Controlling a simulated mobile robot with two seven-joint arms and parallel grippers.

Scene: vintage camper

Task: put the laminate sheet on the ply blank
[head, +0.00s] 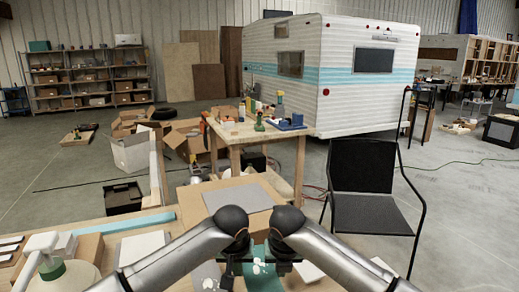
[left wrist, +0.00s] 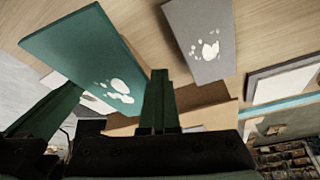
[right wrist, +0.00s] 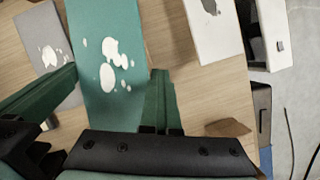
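A teal panel with white blotches (head: 262,277) lies on the wooden bench below my grippers. It shows large in the left wrist view (left wrist: 78,50) and right wrist view (right wrist: 100,25). A grey panel with white blotches (head: 206,274) lies to its left, also in the left wrist view (left wrist: 205,25) and right wrist view (right wrist: 38,28). I cannot tell for certain which is the laminate sheet and which the ply blank. My left gripper (left wrist: 116,80) and right gripper (right wrist: 114,70) are open, fingers apart, over the teal panel's area. Arm joints hide part of it.
A plain grey sheet (head: 238,197) rests on a tan board behind my grippers. White panels (head: 143,246) lie on the bench, with a teal strip (head: 140,222) behind. A white and green dispenser (head: 55,270) stands at left. A black chair (head: 372,185) stands at right.

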